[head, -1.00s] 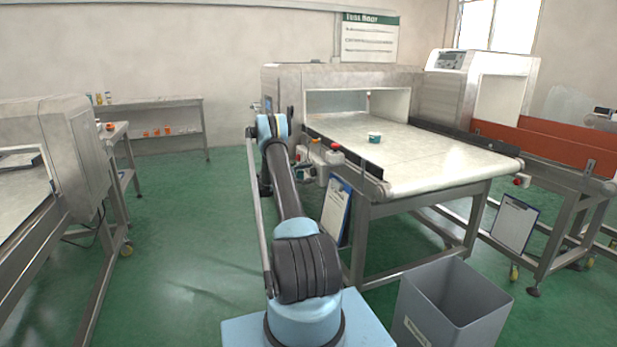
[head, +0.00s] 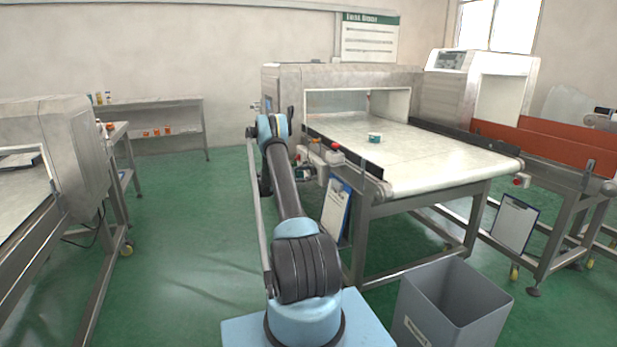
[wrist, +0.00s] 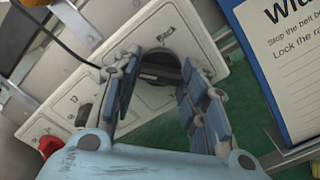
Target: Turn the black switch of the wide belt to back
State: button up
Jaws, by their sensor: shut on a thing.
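The black switch (wrist: 160,69) is a round dark knob on a white control panel (wrist: 100,72), with the word "Back" printed near it in the wrist view. My gripper (wrist: 158,66) has its two fingers on either side of the switch and is shut on it. The fingers partly hide the knob, so its exact setting is hard to read. In the head view the panel is on the side of the wide belt (head: 430,155), and my gripper (head: 306,171) is small beside it.
A red button (wrist: 48,146) is on the same panel. A clipboard (wrist: 290,60) hangs close to the right of my fingers. A small cup (head: 375,137) stands on the wide belt. A grey bin (head: 452,305) is on the floor near my base.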

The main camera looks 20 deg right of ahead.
jog(key=shift+s+d+f+m, duration=0.1)
jog(key=shift+m, duration=8.3)
jog(key=o, duration=1.1)
jog(key=shift+c, duration=0.2)
jog(key=a, duration=1.2)
